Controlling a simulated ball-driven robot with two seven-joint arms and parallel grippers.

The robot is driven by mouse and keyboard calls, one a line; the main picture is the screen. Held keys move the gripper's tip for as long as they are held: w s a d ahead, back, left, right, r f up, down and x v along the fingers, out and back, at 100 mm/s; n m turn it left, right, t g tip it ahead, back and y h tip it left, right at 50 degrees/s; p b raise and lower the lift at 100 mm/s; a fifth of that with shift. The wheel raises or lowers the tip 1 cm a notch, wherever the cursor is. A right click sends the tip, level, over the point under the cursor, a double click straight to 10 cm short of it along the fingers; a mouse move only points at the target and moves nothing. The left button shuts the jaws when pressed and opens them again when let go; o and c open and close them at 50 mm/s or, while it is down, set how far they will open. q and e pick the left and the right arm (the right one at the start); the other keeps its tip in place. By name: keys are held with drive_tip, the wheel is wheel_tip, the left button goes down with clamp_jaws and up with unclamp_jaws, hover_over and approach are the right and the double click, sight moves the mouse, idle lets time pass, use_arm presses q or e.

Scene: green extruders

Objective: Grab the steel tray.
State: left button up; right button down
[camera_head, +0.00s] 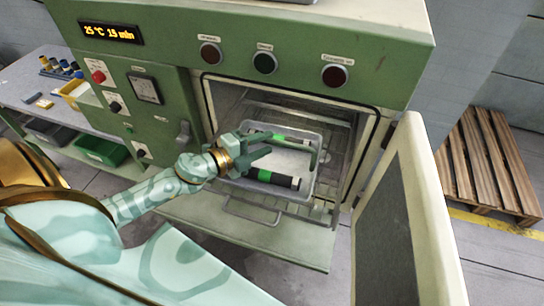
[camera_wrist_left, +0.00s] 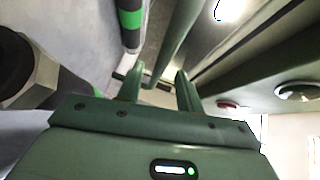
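The steel tray (camera_head: 292,163) sits inside the open chamber of the green machine, on a wire rack. Two black-and-green cylinders lie in it, one near the front (camera_head: 272,180) and one farther back (camera_head: 290,138). My left gripper (camera_head: 268,146) reaches in from the left, over the left part of the tray, and hides some of it. In the left wrist view its two fingers (camera_wrist_left: 158,85) stand apart with nothing clearly between them, and a black-and-green cylinder (camera_wrist_left: 131,22) shows beyond. I cannot tell whether the fingers touch the tray. My right gripper is not in view.
The chamber door (camera_head: 405,215) is swung open at the right. A green ledge (camera_head: 245,235) juts out below the opening. A side table (camera_head: 50,95) with small items and bins stands at left. A wooden pallet (camera_head: 488,165) lies on the floor at right.

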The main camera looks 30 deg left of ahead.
sight(271, 142)
use_arm(q)
drive_tip(key=x, duration=0.3)
drive_tip(key=shift+w+d+f, duration=0.15)
drive_tip(key=shift+w+d, duration=0.05)
drive_tip(key=shift+w, duration=0.1)
drive_tip(key=shift+s, duration=0.15)
drive_tip(key=c, duration=0.3)
clamp_jaws()
idle(0.6)
